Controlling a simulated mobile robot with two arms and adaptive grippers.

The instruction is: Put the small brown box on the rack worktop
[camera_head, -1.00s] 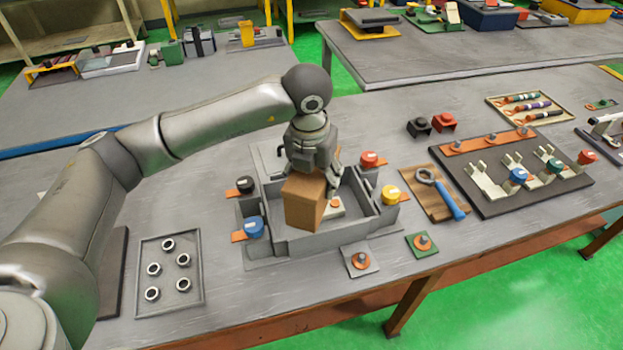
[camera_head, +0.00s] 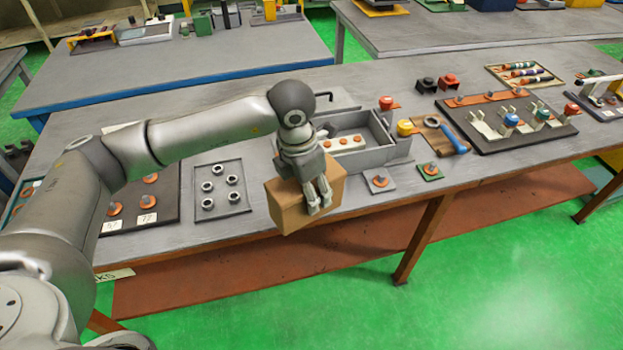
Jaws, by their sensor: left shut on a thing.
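The small brown box (camera_head: 288,206) is a plain cardboard-coloured block, held a little tilted near the front edge of the grey worktop. My left gripper (camera_head: 315,200) is shut on the brown box, with its fingers over the box's right side. The box and gripper hide the front left part of the grey open fixture (camera_head: 385,150) behind them. I cannot tell the box's height above the worktop. No rack worktop can be told apart for sure from the other tables. My right gripper is not in view.
Another table (camera_head: 170,75) stands behind. Green floor lies in front.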

